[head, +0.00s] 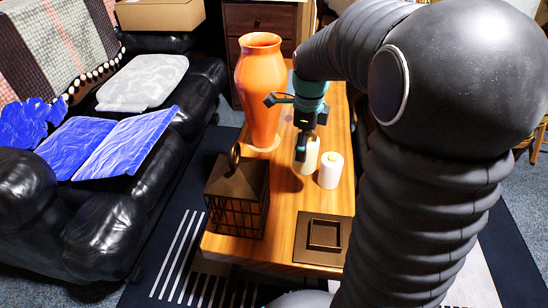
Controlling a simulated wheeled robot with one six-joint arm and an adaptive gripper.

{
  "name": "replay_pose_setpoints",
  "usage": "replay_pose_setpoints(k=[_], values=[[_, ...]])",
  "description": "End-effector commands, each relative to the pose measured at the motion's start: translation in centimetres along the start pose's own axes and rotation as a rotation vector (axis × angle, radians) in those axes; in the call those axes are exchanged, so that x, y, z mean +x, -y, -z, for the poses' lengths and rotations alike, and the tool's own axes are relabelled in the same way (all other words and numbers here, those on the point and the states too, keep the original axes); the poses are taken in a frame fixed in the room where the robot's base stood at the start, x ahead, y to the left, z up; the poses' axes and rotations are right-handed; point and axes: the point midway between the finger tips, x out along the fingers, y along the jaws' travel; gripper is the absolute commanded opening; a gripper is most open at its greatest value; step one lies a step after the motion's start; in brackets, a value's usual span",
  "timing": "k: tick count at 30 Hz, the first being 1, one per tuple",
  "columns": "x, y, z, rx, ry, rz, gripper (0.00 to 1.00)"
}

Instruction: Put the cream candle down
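My gripper (302,148) points down over the wooden table, in front of a cream candle (311,157). The dark fingers overlap the candle's left side and hide part of it. I cannot tell whether they are closed on it, or whether its base touches the table. A second pale, whiter candle (331,171) stands upright just to the right, with a small gap at the gripper.
The table (285,212) also bears a tall orange vase (262,90), a dark lantern (238,195) and a square brown tray (324,236). Bare wood lies between lantern and tray. A black sofa (85,225) stands left. My arm hides the table's right side.

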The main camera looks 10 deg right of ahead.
Motion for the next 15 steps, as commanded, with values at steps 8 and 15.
replay_pose_setpoints(k=[8,15], values=[[3.4,2.1,-5.2,-0.002,-0.001,-0.002,0.2],[5.3,3.5,-8.1,0.003,0.0,0.0,0.2]])
